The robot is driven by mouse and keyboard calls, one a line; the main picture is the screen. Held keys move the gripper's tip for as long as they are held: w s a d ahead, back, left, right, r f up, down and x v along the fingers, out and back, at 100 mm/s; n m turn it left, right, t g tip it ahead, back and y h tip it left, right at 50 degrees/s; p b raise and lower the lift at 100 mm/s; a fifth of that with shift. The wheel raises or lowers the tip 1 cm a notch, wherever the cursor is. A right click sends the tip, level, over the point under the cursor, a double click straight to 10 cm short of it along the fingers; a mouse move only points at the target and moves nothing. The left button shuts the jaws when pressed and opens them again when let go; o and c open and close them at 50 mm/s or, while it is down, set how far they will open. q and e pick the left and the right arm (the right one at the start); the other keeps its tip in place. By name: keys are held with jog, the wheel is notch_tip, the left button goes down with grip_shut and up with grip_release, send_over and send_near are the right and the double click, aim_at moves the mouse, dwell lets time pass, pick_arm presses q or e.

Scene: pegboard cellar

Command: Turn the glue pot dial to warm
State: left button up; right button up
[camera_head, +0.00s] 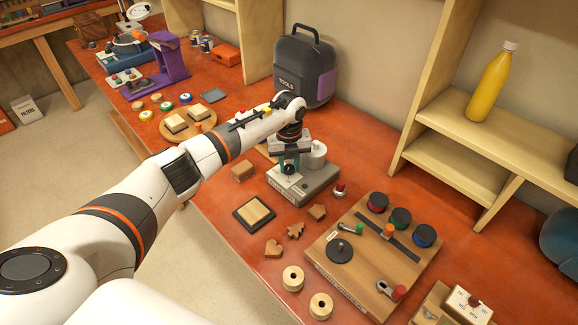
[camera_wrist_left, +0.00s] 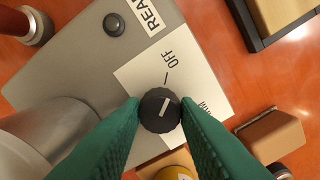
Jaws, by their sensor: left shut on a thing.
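The glue pot's grey base box (camera_head: 318,184) stands on the orange bench, with the pale round pot (camera_head: 315,153) on it. In the left wrist view the black dial (camera_wrist_left: 160,111) sits on a white label plate (camera_wrist_left: 148,72). "OFF" with a tick is printed above it; a second word ending in "M" is partly hidden by the right finger. The dial's white mark slants up and right, between the OFF tick and that word. My left gripper (camera_head: 289,166) reaches down from above, its green fingers (camera_wrist_left: 158,126) shut on the dial's sides. My right gripper is out of view.
A small red-topped knob (camera_head: 339,191) stands right of the base. A framed block (camera_head: 254,213) and wooden pieces lie in front. A board of coloured discs (camera_head: 366,250) is at right. A tool case (camera_head: 305,70) stands behind.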

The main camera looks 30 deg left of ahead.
aim_at(289, 167)
pick_arm(q)
jog(key=m+b, duration=0.3)
jog(key=shift+f+m, duration=0.15)
jog(key=shift+m, duration=0.25)
jog(key=m+b, duration=0.3)
jog(key=m, duration=0.1)
jog(key=shift+m, duration=0.3)
jog(key=m+b, duration=0.3)
jog(key=m, duration=0.1)
jog(key=shift+r+m+b, duration=0.2)
jog(key=shift+m+b, duration=0.55)
jog(key=shift+m, duration=0.95)
jog(key=o, duration=1)
jog(key=shift+c, duration=0.2)
notch_tip(289, 167, up, 12)
jog(key=b, duration=0.2)
jog(key=shift+b, duration=0.3)
